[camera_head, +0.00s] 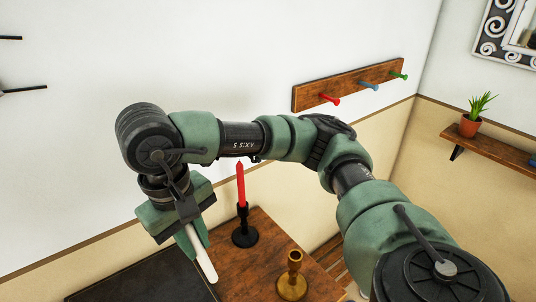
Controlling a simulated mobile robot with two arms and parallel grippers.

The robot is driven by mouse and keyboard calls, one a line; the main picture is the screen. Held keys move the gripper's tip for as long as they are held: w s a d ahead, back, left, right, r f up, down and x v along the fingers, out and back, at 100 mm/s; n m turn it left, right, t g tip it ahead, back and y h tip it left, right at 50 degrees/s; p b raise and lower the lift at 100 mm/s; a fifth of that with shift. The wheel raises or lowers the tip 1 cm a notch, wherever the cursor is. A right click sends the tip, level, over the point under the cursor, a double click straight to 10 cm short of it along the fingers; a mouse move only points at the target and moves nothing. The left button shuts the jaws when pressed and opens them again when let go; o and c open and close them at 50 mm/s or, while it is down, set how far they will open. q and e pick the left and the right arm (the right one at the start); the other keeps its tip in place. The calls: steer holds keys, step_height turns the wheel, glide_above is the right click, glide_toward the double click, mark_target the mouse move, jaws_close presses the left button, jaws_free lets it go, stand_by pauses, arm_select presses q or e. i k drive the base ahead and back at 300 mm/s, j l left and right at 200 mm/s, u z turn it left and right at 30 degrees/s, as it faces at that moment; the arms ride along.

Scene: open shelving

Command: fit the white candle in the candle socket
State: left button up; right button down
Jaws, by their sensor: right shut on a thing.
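My right gripper (193,240) is shut on the white candle (205,264) and holds it tilted, its lower end pointing down and to the right. A brass candle holder (292,281) stands on the wooden tabletop to the right of the white candle. The socket at its top (295,256) looks empty. The white candle is apart from this holder. A black candle holder (244,236) behind it bears an upright red candle (240,188). The upper part of the white candle is hidden by the gripper. My left gripper is not in view.
The tabletop (262,262) is brown wood, with a dark surface (130,287) at its left. A wall rack (350,86) with coloured pegs hangs behind my arm. A shelf (490,137) with a potted plant (471,121) is at the right. Dark rods (22,90) stick out at the left edge.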

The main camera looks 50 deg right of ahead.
mark_target(291, 286)
steer(key=k+l+u, duration=0.2)
steer(key=l, duration=0.2)
steer(key=l+u, duration=0.2)
steer(key=l, duration=0.25)
steer(key=k+l+u, duration=0.2)
steer(key=l, duration=0.2)
steer(key=k+l+u, duration=0.2)
steer(key=l, duration=0.15)
steer(key=k+l, duration=0.1)
steer(key=l, duration=0.35)
